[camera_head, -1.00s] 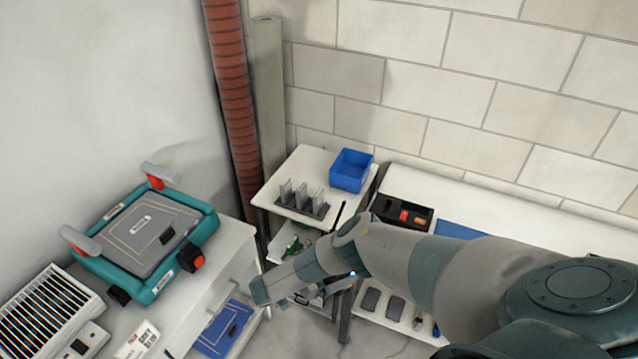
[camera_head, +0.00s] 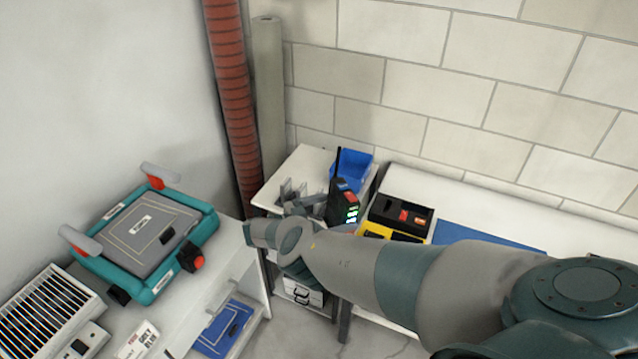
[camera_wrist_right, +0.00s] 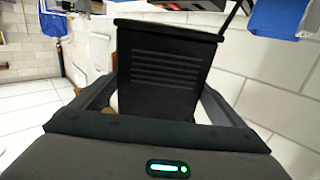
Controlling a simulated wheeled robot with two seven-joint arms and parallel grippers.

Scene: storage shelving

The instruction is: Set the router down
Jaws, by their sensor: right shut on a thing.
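The router (camera_head: 344,204) is a black box with green lights, a red and blue patch and a thin antenna. My right gripper (camera_head: 312,203) is shut on it and holds it upright over the front right part of the small white shelf's top. In the right wrist view the router (camera_wrist_right: 165,70) shows its vented black side between the two fingers of the gripper (camera_wrist_right: 155,100). I cannot tell whether its base touches the shelf top (camera_head: 312,160). My left gripper is not in view.
A teal case (camera_head: 150,240) sits on the left cabinet.

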